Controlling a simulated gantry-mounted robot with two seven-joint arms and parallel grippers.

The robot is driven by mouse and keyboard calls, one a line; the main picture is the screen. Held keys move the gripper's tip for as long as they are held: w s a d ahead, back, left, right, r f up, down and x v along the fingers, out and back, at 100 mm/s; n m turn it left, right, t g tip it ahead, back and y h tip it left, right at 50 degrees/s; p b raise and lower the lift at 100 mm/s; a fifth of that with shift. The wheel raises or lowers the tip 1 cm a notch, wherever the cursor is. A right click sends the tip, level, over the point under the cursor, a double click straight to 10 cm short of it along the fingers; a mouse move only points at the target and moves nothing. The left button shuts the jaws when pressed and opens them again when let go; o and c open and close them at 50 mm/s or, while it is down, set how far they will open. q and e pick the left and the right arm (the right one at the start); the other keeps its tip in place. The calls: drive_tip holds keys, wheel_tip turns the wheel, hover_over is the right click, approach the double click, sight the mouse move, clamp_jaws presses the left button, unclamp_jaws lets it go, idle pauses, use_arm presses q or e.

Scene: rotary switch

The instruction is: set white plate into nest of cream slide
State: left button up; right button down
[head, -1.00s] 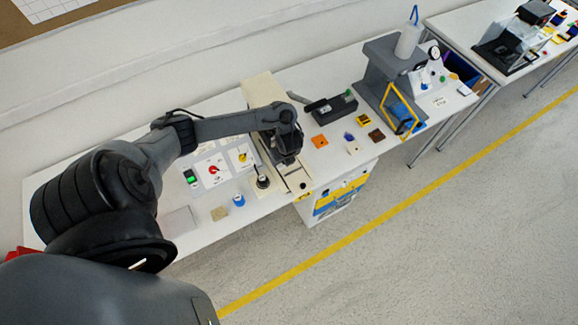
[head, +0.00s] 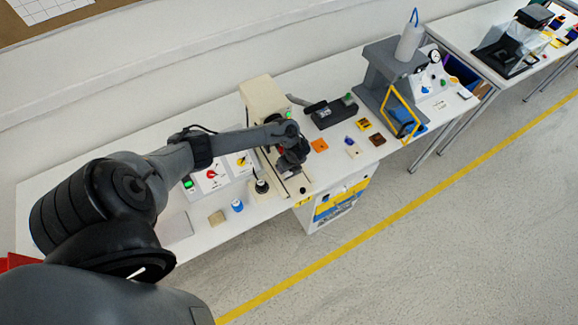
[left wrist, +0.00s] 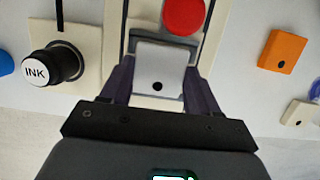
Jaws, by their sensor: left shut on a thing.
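My left gripper (head: 291,163) is shut on the white plate (left wrist: 159,75). In the left wrist view the plate is a pale square with a black dot near its near edge, held between the two dark fingers (left wrist: 160,88). The plate is over the cream slide (head: 297,186), whose pale edges (left wrist: 114,40) show beside it. A round red pad (left wrist: 184,15) shows just past the plate's far edge. The nest is hidden under the plate and gripper. I cannot tell whether the plate touches the slide. In the head view the plate is hidden by my gripper.
A cream machine body (head: 265,97) stands behind the slide. An orange block (head: 319,145) and several small blocks lie to the right. Switch panels (head: 212,175) are at left.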

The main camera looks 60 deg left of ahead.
use_arm(q)
drive_tip(key=shift+f, duration=0.15)
drive_tip(key=o, duration=1.1)
drive_tip(key=shift+o, duration=0.2)
